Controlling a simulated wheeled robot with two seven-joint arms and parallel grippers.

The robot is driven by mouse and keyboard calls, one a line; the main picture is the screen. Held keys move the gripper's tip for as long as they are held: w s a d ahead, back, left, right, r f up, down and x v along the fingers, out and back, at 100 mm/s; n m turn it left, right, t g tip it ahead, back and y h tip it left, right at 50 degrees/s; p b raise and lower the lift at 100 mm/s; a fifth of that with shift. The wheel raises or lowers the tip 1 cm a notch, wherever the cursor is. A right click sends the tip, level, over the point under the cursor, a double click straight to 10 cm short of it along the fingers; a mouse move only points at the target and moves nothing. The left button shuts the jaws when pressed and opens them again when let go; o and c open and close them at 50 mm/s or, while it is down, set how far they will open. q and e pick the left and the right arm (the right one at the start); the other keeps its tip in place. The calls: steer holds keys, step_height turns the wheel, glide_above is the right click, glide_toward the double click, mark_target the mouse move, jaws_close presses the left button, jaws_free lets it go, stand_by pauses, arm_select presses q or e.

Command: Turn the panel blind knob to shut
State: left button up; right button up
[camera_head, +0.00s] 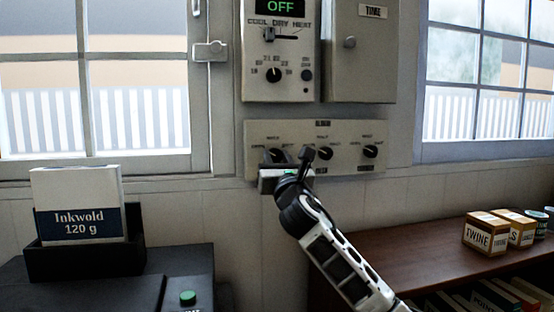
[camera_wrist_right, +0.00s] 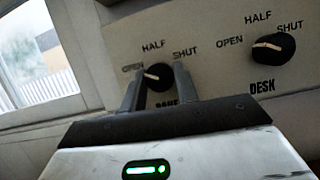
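The blind control panel (camera_head: 350,133) is a beige wall plate with a row of three black knobs. The panel blind knob (camera_wrist_right: 160,77) is the leftmost, and its white pointer line points left toward OPEN. Its name label below is partly hidden by my right gripper. My right gripper (camera_wrist_right: 158,88) is at this knob, with one finger on each side. The fingers stand apart and a small gap shows at the left; firm contact cannot be seen. In the head view the right gripper (camera_head: 287,170) covers part of the knob. My left gripper is not in view.
The desk knob (camera_wrist_right: 273,47) is close to the right, its pointer toward OPEN. A third knob (camera_head: 371,151) is farther right. A thermostat (camera_head: 280,60) and a grey cabinet (camera_head: 365,60) are above. A wooden shelf (camera_head: 420,250) with twine boxes is at lower right.

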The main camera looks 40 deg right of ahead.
steer(key=shift+c, duration=0.9)
